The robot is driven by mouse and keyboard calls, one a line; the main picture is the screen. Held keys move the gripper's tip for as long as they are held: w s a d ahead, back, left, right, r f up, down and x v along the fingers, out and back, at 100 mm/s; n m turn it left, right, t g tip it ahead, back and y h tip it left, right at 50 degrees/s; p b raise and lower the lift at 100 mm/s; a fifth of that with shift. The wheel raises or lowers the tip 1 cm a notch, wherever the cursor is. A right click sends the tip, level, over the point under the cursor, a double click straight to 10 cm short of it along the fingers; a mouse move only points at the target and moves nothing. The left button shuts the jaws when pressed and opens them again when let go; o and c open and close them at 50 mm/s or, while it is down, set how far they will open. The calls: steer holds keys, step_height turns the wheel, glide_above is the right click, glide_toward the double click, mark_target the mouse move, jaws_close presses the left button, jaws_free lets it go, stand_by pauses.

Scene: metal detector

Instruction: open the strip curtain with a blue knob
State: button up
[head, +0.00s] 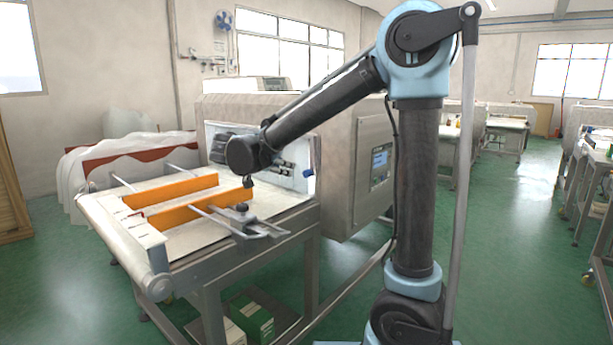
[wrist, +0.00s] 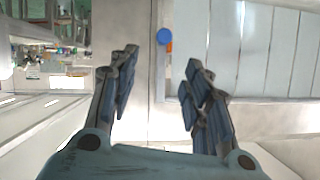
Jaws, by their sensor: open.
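In the wrist view, the blue knob (wrist: 164,36) is a small round disc on a pale upright strip, with a small orange patch just below it. The strip curtain (wrist: 262,48) is the pale grey-blue panel of vertical strips to its right. My gripper (wrist: 160,62) is open and empty; its two dark fingers are spread to either side, and the knob shows above the gap between them, apart from both.
The conveyor belt (head: 190,228) runs into the detector below my wrist. Orange guide rails (head: 172,190) stand along it, with a clamp bracket (head: 240,215) at its near edge. A control screen (head: 380,160) is on the housing. Green floor (head: 500,260) is open at the right.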

mark_target(305, 172)
steer(key=x, duration=1.7)
steer(key=shift+w+a+r, duration=0.1)
steer(key=shift+w+a, duration=0.1)
steer(key=shift+c, duration=0.6)
jaws_close()
